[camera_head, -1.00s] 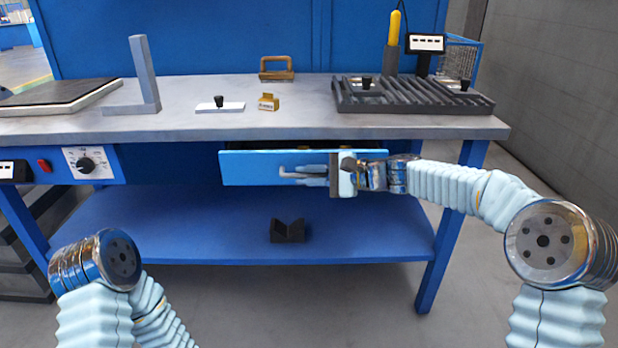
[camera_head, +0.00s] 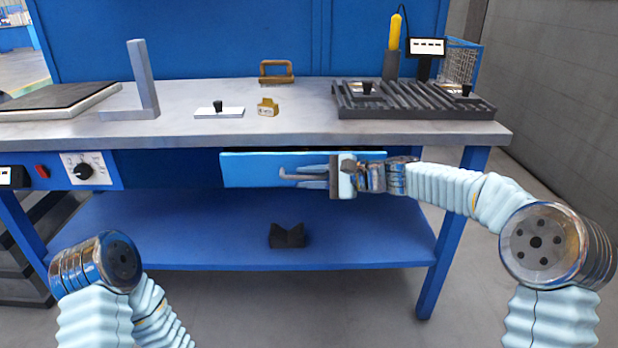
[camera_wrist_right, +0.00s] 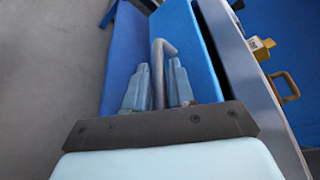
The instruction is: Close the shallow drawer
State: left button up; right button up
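The shallow drawer (camera_head: 245,170) has a plain blue front under the bench top. It stands a little open, with a narrow dark gap above its front. A grey bent bar handle (camera_wrist_right: 163,47) sticks out from it. My right gripper (camera_head: 300,178) reaches in from the right at the handle. In the right wrist view its two pale blue fingers (camera_wrist_right: 158,85) lie close on either side of the handle bar and look shut on it. The drawer's front also shows there (camera_wrist_right: 190,40). Only links of my left arm show at lower left; its gripper is out of view.
The grey bench top (camera_head: 300,125) overhangs the drawer. It carries a dark ribbed rack (camera_head: 415,100), a small yellow block (camera_head: 268,107) and a brown handle-shaped piece (camera_head: 276,72). A black V-block (camera_head: 287,236) sits on the blue lower shelf (camera_head: 370,235). A bench leg (camera_head: 450,240) stands below my right arm.

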pick_arm(q)
jog(key=shift+a+f+b, duration=0.15)
jog(key=shift+f+b, duration=0.15)
pick_arm(e)
jog(key=v, duration=1.3)
jog(key=shift+s+d, duration=0.15)
jog(key=shift+d, duration=0.2)
jog(key=shift+r, duration=0.1)
